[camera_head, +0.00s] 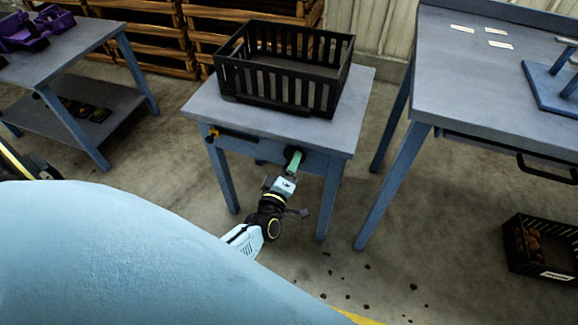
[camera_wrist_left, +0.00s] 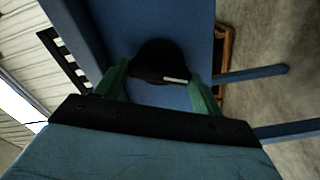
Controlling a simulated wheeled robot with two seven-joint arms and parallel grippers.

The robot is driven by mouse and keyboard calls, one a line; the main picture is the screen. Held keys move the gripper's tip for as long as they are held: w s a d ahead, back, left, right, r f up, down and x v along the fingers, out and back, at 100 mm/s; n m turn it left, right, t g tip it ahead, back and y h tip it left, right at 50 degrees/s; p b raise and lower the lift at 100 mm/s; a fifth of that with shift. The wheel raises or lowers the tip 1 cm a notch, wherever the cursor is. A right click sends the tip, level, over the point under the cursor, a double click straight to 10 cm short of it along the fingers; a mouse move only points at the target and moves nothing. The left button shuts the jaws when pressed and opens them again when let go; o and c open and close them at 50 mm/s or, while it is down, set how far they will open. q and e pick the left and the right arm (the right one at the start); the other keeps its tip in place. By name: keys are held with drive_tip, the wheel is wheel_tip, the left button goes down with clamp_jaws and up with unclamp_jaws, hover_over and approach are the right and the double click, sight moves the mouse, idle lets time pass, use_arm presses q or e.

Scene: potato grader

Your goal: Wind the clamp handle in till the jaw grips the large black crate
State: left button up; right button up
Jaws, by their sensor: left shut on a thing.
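The large black crate (camera_head: 283,83) stands upright on the small blue-legged table (camera_head: 200,103) in the middle of the head view. A dark round clamp handle (camera_head: 289,151) sits on the table's front face, below the crate. My left gripper (camera_head: 293,162) reaches it from the front. In the left wrist view the green fingers of this gripper (camera_wrist_left: 158,88) are on either side of the dark round handle (camera_wrist_left: 157,58), shut on it. The clamp jaw cannot be made out, so its contact with the crate cannot be told. My right gripper is out of view.
A black bar with an orange end (camera_head: 226,133) is on the table's front, left of the handle. A larger workbench (camera_head: 480,75) stands close on the right. A small black crate of potatoes (camera_head: 545,250) is on the floor. A left bench (camera_head: 85,40) carries purple parts.

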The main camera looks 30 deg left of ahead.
use_arm(q)
drive_tip(key=o, duration=1)
drive_tip(key=shift+c, duration=0.2)
drive_tip(key=shift+s, duration=0.15)
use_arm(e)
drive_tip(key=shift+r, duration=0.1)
use_arm(q)
drive_tip(key=p+v, duration=0.3)
drive_tip(key=v, duration=1)
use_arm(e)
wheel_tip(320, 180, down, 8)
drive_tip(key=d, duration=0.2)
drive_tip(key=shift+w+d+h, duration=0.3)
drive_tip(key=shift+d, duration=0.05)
